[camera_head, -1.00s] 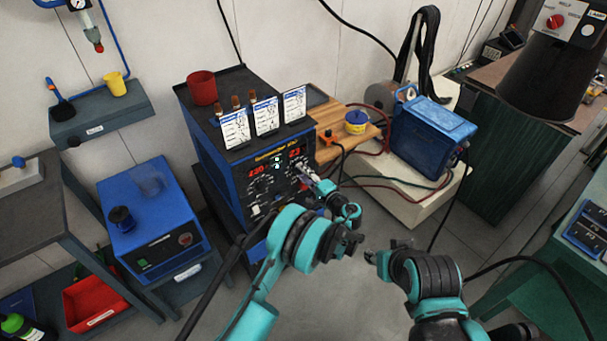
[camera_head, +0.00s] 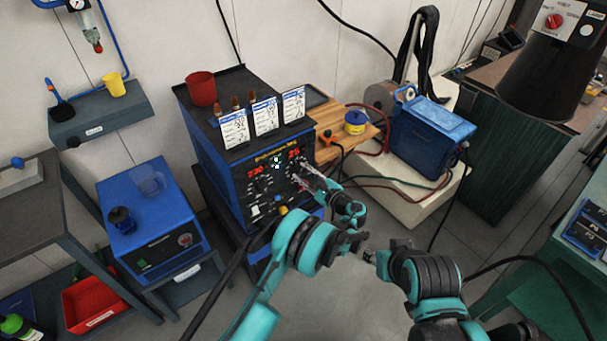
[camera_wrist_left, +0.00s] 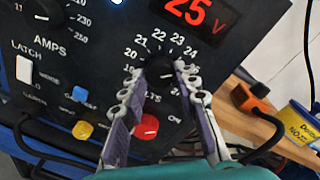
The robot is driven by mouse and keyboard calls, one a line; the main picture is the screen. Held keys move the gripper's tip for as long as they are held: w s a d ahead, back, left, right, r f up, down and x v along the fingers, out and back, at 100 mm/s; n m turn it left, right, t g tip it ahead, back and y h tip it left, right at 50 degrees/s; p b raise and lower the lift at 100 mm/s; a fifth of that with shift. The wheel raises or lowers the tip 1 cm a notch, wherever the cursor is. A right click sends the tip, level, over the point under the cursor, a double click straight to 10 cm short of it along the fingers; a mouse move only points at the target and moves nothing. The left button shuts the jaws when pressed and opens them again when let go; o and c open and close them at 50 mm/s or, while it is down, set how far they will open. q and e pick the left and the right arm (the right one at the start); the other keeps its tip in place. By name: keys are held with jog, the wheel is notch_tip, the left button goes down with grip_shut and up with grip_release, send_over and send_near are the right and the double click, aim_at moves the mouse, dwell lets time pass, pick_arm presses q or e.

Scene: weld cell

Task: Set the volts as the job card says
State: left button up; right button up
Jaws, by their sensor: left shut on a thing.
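The blue and black welder (camera_head: 215,150) has a front panel with red digit displays. In the left wrist view the volts display (camera_wrist_left: 190,12) reads 25. The black volts knob (camera_wrist_left: 160,70) sits below it, inside a scale of numbers. My left gripper (camera_wrist_left: 163,78) is shut on this knob, with one finger on each side. In the head view the left gripper (camera_head: 304,179) reaches the panel's right side and hides the knob. Several job cards, such as the middle card (camera_head: 265,116), stand on the welder's top edge; their writing is too small to read. My right gripper (camera_head: 371,257) is low, away from the panel.
An amps knob (camera_wrist_left: 40,8), a blue button (camera_wrist_left: 80,93), a yellow button (camera_wrist_left: 83,130) and a red button (camera_wrist_left: 147,127) are close to the left gripper. A red cup (camera_head: 201,89) stands on the welder. A wooden board (camera_head: 340,125) is to its right.

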pick_arm(q)
jog(key=shift+m, duration=1.1)
jog(key=o, duration=1.2)
jog(key=shift+c, duration=0.2)
jog(key=v, duration=0.7)
jog(key=shift+d, duration=0.25)
jog(key=shift+s+f, duration=0.1)
